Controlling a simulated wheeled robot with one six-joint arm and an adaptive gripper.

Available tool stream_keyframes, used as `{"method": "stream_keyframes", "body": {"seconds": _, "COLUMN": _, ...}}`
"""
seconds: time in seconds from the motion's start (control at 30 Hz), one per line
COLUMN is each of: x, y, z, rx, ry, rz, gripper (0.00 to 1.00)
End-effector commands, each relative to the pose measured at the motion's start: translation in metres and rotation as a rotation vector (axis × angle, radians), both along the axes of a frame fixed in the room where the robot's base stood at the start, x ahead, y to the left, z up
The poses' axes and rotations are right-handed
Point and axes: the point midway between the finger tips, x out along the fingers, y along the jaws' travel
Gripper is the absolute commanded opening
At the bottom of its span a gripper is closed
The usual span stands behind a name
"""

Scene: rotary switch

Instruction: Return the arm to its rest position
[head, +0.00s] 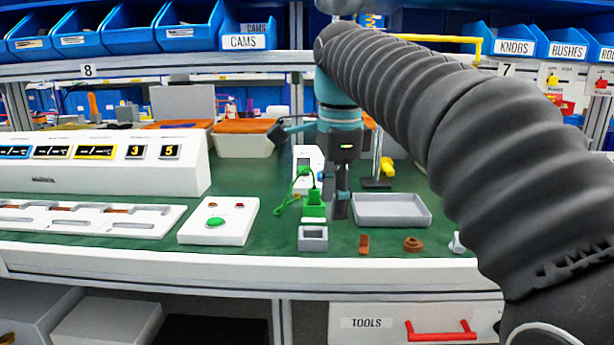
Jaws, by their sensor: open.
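My arm reaches in from the right side of the head view, its dark ribbed sleeve crossing the upper right. My gripper (338,208) points down over the green bench top (270,240), and its fingers are small in the picture. It is open, and I see nothing held between the fingers. A green block with a green cord (313,205) is just left of the fingers; whether they touch it I cannot tell. A white device (306,155) stands behind it, partly hidden. No rotary switch can be made out clearly.
A grey tray (425,212) lies right of the gripper. A white button box (240,222) is at left. Shelves with blue bins (190,28) hang above.

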Motion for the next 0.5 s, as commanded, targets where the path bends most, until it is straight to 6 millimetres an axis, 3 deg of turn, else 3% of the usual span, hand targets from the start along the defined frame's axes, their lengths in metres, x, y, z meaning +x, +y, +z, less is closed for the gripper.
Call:
{"method": "stream_keyframes", "body": {"seconds": 0.27, "x": -0.038, "y": -0.035, "z": -0.028, "rx": -0.020, "ry": -0.097, "rz": 0.282, "gripper": 0.49}}
{"method": "stream_keyframes", "body": {"seconds": 0.5, "x": -0.092, "y": -0.072, "z": -0.083, "rx": -0.105, "ry": -0.224, "rz": 0.664, "gripper": 0.49}}
